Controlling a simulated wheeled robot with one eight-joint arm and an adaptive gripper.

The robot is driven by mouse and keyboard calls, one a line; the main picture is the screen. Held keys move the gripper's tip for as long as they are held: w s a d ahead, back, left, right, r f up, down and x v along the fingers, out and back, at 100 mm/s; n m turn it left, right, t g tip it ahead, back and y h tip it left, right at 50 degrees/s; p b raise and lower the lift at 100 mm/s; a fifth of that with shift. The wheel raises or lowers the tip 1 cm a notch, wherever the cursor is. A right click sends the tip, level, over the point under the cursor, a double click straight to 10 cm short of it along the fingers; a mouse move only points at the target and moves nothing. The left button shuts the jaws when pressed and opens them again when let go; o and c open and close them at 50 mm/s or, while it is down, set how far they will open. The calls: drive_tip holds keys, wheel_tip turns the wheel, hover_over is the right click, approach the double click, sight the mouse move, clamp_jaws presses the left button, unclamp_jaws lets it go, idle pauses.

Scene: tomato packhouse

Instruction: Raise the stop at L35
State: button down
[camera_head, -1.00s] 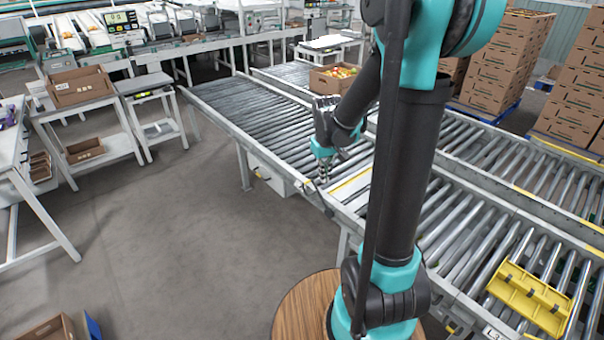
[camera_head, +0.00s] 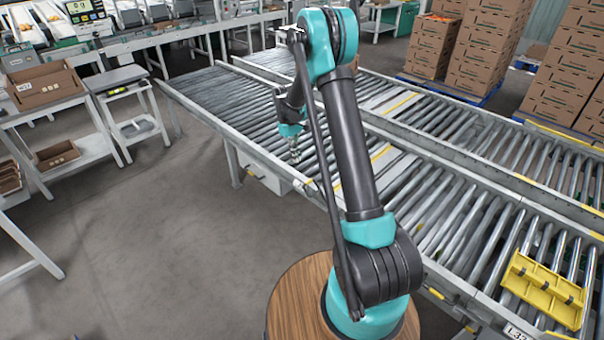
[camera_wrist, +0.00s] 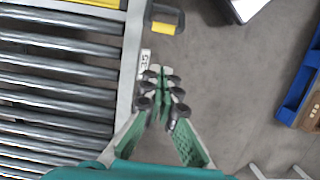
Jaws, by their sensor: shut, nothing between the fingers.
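My gripper (camera_head: 294,157) hangs over the near side rail of the front roller conveyor. In the wrist view its green fingers (camera_wrist: 161,82) are shut and empty. Beside the fingertips, a white label (camera_wrist: 145,60) on the rail appears to read 35, turned sideways. Just past it, a dark bracket with a yellow grip (camera_wrist: 163,27) sticks out from the rail over the floor, apart from the fingers. A yellow strip (camera_wrist: 100,2) shows at the top edge of the wrist view. In the head view a flat yellow-edged plate (camera_head: 381,155) lies between the rollers near my gripper.
A yellow stop plate (camera_head: 545,288) stands at the lower right by another label (camera_head: 516,332), hard to read. A second roller conveyor (camera_head: 470,135) runs behind. Stacked cartons (camera_head: 480,45) stand beyond. Tables with boxes (camera_head: 45,90) are left; the floor between is clear.

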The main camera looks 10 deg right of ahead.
drive_tip(key=shift+w+a+f, duration=0.25)
drive_tip(key=shift+w+f, duration=0.45)
drive_tip(key=shift+w, duration=0.2)
drive_tip(key=x, duration=1)
drive_tip(key=shift+s+d+r, duration=0.5)
drive_tip(key=shift+s+r, duration=0.1)
drive_tip(key=shift+s, duration=0.15)
drive_tip(key=shift+s+d+r, duration=0.5)
drive_tip(key=shift+s+r, duration=0.1)
drive_tip(key=shift+s, duration=0.2)
